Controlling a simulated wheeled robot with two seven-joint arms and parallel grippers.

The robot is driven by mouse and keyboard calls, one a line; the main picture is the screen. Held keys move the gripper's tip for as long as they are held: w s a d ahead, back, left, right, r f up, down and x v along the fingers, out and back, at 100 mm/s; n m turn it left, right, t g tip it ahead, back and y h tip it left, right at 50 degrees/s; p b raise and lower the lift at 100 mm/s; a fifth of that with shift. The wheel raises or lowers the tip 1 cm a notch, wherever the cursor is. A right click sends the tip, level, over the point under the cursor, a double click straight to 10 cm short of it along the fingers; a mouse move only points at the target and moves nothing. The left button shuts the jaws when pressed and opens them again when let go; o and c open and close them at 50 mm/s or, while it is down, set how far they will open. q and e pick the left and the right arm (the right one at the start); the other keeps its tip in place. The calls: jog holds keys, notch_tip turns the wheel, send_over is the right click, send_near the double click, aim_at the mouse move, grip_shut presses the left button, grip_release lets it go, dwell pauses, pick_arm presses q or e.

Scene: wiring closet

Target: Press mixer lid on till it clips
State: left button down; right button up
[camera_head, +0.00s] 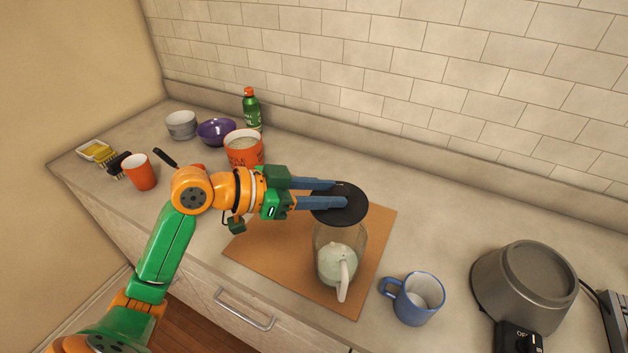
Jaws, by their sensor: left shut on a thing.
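The mixer jar (350,262) is a clear container with a white handle and pale contents low inside. It stands upright on a brown board (268,258). The round black lid (357,209) is at the top of the jar. I cannot tell from this view whether it touches the rim all round. My left gripper (339,194) reaches in from the left, its two blue-grey fingers shut on the lid's upper part. The fingers hide part of the lid. My right gripper is out of view.
A blue mug (413,298) stands right of the board, and a dark grey appliance base (526,285) farther right. An orange tub (243,148), purple bowl (215,131), grey bowl (181,124), green bottle (251,108) and orange cup (140,173) stand at the left. The counter behind the board is clear.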

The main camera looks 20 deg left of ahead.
aim_at(330, 216)
pick_arm(q)
jog(key=shift+s+d+r+m+g+h, duration=0.3)
jog(key=shift+s+d, duration=0.05)
jog(key=shift+s, duration=0.15)
jog(key=shift+w+d, duration=0.1)
jog(key=shift+d, duration=0.05)
jog(key=shift+w+d+f, duration=0.1)
jog(key=shift+w+f, duration=0.1)
jog(key=shift+w, duration=0.3)
jog(key=shift+s+f+b, duration=0.25)
jog(key=shift+f+b, duration=0.2)
jog(key=shift+f, duration=0.05)
notch_tip(330, 216, down, 5)
jog(key=b, duration=0.4)
jog(key=shift+w+r, duration=0.1)
jog(key=shift+w, duration=0.05)
jog(key=shift+r, duration=0.1)
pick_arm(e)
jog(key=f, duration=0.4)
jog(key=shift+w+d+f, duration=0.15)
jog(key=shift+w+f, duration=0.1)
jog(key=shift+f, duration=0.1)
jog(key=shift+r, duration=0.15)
pick_arm(q)
jog(key=shift+f+b, duration=0.7)
jog(key=shift+f, duration=0.3)
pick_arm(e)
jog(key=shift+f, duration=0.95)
